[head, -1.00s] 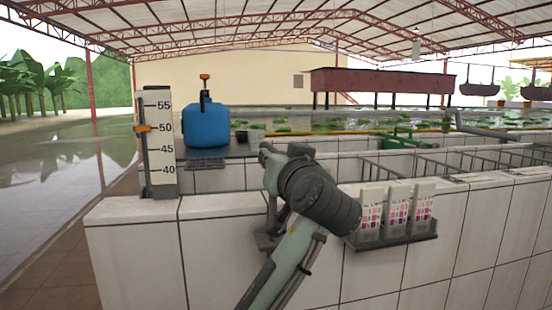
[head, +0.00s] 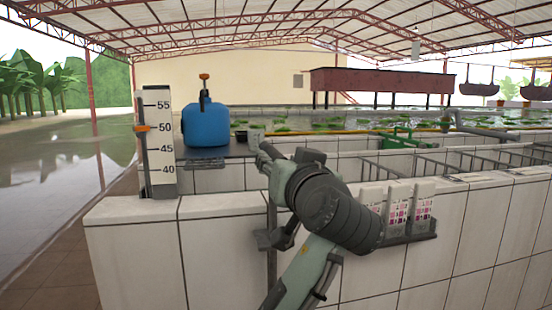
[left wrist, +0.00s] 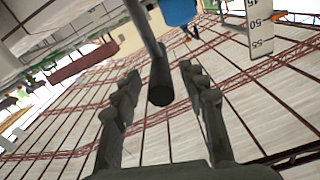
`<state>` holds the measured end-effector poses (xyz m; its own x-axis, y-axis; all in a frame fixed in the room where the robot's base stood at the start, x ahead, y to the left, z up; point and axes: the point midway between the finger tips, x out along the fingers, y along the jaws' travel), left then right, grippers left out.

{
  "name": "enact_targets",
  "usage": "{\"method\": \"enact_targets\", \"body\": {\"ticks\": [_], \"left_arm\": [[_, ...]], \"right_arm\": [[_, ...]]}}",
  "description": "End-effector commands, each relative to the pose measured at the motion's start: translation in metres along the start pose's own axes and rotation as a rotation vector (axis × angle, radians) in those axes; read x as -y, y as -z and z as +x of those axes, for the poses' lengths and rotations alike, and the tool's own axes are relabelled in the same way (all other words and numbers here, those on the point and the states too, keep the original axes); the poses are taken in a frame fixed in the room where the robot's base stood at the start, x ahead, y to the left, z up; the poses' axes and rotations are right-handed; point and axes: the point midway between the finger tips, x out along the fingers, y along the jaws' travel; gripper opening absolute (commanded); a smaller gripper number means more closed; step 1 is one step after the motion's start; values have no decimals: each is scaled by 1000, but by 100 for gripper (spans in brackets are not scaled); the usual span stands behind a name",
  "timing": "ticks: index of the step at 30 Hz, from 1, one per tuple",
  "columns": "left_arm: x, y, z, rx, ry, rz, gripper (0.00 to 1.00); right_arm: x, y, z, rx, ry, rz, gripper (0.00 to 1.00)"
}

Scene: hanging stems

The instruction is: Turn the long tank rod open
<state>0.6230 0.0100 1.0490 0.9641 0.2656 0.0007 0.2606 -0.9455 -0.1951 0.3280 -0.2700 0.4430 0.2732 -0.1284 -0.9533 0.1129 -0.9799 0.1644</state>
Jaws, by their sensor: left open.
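In the left wrist view, a long grey rod (left wrist: 159,75) comes in from the top edge. Its thicker, dark blunt end lies between the two fingers of my left gripper (left wrist: 157,78). The fingers are open, one on each side, with gaps showing between them and the rod. In the head view, my left gripper (head: 264,151) is at the far end of the arm, above the tiled wall; its fingers are small and largely hidden by my own wrist. My arm also covers much of the rod's place there. My right gripper is not in view.
A white tiled tank wall (head: 225,250) crosses the front. A numbered gauge (head: 160,145) and a blue jug (head: 207,126) stand left. A rack of test cards (head: 398,212) hangs right of my arm, partly covered. A dark bracket (head: 268,240) sits on the wall face.

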Motion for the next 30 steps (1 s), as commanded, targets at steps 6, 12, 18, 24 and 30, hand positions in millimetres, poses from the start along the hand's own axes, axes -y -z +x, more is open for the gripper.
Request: {"method": "enact_targets", "body": {"ticks": [6,12,18,24,30], "left_arm": [[-1,0,-48,0,-4,-3,43],[0,0,-74,-1,-1,0,43],[0,0,-81,0,0,-1,43],[0,0,-81,-1,0,-1,43],[0,1,-81,-1,0,0,43]], "right_arm": [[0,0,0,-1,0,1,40],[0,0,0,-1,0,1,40],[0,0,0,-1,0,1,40],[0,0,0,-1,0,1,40],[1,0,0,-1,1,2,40]]}}
